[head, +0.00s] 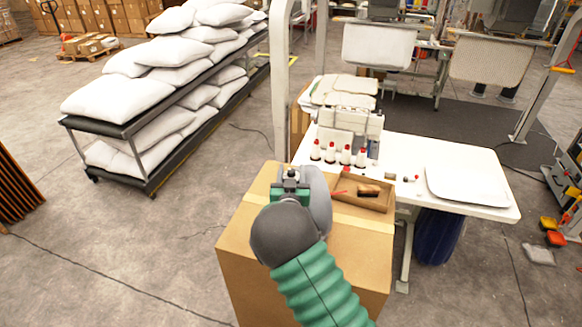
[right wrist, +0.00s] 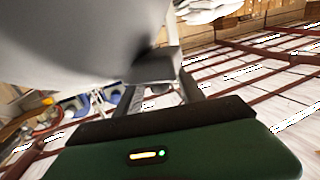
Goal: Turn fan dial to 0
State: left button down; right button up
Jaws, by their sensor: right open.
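I cannot make out a fan or a fan dial in either view. My right arm comes in from the bottom of the head view, and my right gripper (head: 291,174) is above the cardboard box (head: 250,245). The gripper is open, and I see nothing between its fingers. In the right wrist view a large, blurred grey shape fills the upper left, close to the camera; I cannot tell what it is. My left gripper is not in view.
A white sewing table (head: 470,160) with thread cones (head: 346,155) stands right of the box. A rack (head: 150,180) of white pillows (head: 115,97) stands at the left. Floor between rack and box is clear.

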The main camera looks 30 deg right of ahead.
jog(key=shift+c, duration=0.5)
grip_shut()
jog(key=shift+f, duration=0.1)
jog(key=shift+f+n+t+y+b, duration=0.15)
jog(key=shift+n+t+y+b, duration=0.2)
jog(key=shift+y+b, duration=0.45)
jog(key=n+t+y+b, duration=0.1)
jog(key=n+y+b, duration=0.1)
jog(key=b, duration=0.1)
jog(key=n+t+y+b, duration=0.1)
jog(key=y+b, duration=0.1)
jog(key=shift+d+f+n+y+b, duration=0.1)
jog(key=shift+d+n+y+b, duration=0.1)
jog(key=shift+n+y+b, duration=0.2)
jog(key=y, duration=0.1)
jog(key=n+y+b, duration=0.1)
jog(key=n+y, duration=0.1)
jog(key=y, duration=0.1)
jog(key=shift+r+n+t, duration=0.25)
jog(key=shift+a+r+n+g+y, duration=0.1)
jog(key=shift+n+g+y, duration=0.1)
jog(key=shift+n+y, duration=0.9)
jog(key=shift+a+n+g+y, duration=0.15)
jog(key=shift+n+y, duration=0.45)
jog(key=shift+y, duration=0.9)
